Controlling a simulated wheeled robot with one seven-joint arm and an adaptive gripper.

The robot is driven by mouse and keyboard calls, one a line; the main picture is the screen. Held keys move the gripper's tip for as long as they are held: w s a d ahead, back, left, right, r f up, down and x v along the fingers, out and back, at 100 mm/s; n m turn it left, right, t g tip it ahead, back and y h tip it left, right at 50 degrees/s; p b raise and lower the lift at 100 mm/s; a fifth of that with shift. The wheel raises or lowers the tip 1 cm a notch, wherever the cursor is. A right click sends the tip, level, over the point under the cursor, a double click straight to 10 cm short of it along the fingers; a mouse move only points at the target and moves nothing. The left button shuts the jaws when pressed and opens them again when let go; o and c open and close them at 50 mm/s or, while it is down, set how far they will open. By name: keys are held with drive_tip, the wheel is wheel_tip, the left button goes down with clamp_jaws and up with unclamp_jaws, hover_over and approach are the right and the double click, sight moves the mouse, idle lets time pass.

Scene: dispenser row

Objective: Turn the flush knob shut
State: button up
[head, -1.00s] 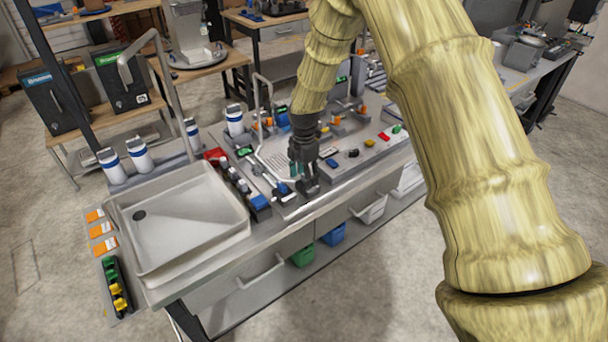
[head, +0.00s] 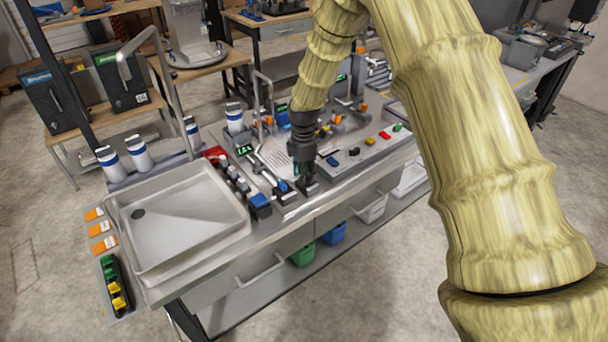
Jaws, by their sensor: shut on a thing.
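My gripper (head: 304,179) points down at the front edge of the dispenser counter (head: 335,195), right of the sink. Its fingers are closed on a small dark knob on a grey block (head: 311,189). The fingers hide most of that knob, so its angle cannot be made out. I take it for the flush knob, though no label on it can be read. Just left of it is another grey block with a dark top (head: 286,196), apart from the fingers.
A grey sink (head: 180,215) fills the counter's left end. A blue block (head: 260,206) and a row of grey knobs (head: 236,178) stand between sink and gripper. Coloured buttons (head: 370,141) lie to the right. Thin bent pipes (head: 258,95) rise behind. My arm covers the right side.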

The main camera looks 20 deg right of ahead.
drive_tip(key=m, duration=0.5)
drive_tip(key=m+b, duration=0.1)
drive_tip(key=m, duration=0.1)
drive_tip(key=shift+w+d, duration=0.1)
drive_tip(key=shift+w, duration=0.15)
drive_tip(key=m, duration=0.7)
drive_tip(key=shift+w+d+r+b, duration=0.1)
drive_tip(key=shift+b, duration=0.3)
drive_tip(key=o, duration=1)
wheel_tip(320, 180, up, 12)
idle(0.3)
